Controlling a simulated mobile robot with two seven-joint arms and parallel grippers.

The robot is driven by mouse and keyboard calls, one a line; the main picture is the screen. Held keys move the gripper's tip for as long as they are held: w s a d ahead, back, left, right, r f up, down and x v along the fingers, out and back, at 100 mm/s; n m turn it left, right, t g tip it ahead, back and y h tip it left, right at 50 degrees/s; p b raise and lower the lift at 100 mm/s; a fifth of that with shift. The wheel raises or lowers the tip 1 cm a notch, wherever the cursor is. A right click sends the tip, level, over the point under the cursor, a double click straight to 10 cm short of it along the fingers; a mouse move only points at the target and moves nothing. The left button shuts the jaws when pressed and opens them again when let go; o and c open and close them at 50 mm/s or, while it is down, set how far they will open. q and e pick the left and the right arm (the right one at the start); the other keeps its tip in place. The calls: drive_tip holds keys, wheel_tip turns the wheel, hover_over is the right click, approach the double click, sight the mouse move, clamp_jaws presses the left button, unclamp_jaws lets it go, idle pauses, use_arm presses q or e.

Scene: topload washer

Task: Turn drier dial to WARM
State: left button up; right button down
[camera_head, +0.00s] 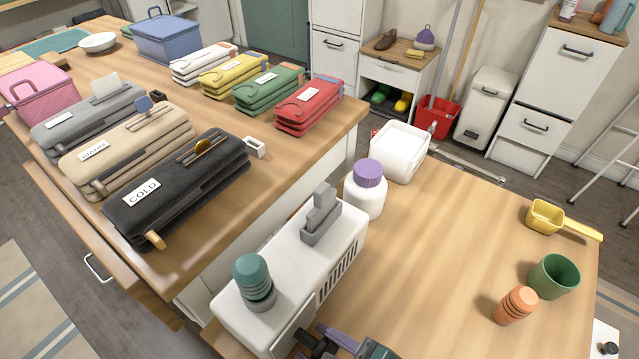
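A long white appliance (278,307) with a slatted side vent stands at the lower middle, against the near edge of the wooden counter. On its top is a teal ribbed knob (253,277) on a grey base, which may be the dial; I see no clear pointer on it. A grey upright piece (322,213) sits in a holder at its other end. A beige folded bundle (125,152) bears a WARM tag (93,149). A black folded bundle (185,190) bears a COLD tag (142,191).
A purple-capped white bottle (366,195) and white tub (400,153) stand behind the appliance. A green cup (554,277), orange ribbed object (516,306) and yellow scoop (548,217) stand right. The right counter's middle is clear.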

drive_tip(key=shift+w+m+g+y, duration=0.15)
drive_tip(key=shift+m+g+y, duration=0.25)
drive_tip(key=shift+g, duration=0.2)
drive_tip(key=shift+g+y, duration=0.3)
drive_tip(key=shift+f+m+g+y+b, duration=0.15)
drive_tip(key=shift+m+g+y+b, duration=0.3)
drive_tip(key=shift+m+g, duration=0.15)
drive_tip(key=shift+f+m+g+y+b, duration=0.1)
drive_tip(key=shift+m+g+y+b, duration=0.35)
drive_tip(key=shift+b, duration=0.3)
drive_tip(key=m+g+y+b, duration=0.2)
drive_tip(key=m+y+b, duration=0.1)
drive_tip(key=b, duration=0.5)
drive_tip(key=m+g+y+b, duration=0.3)
drive_tip(key=y+b, duration=0.1)
drive_tip(key=b, duration=0.4)
drive_tip(key=shift+g+b, duration=0.25)
drive_tip(key=shift+b, duration=0.1)
drive_tip(key=shift+r+m+y+b, duration=0.2)
drive_tip(key=shift+m+y+b, duration=0.45)
drive_tip(key=shift+b, duration=0.35)
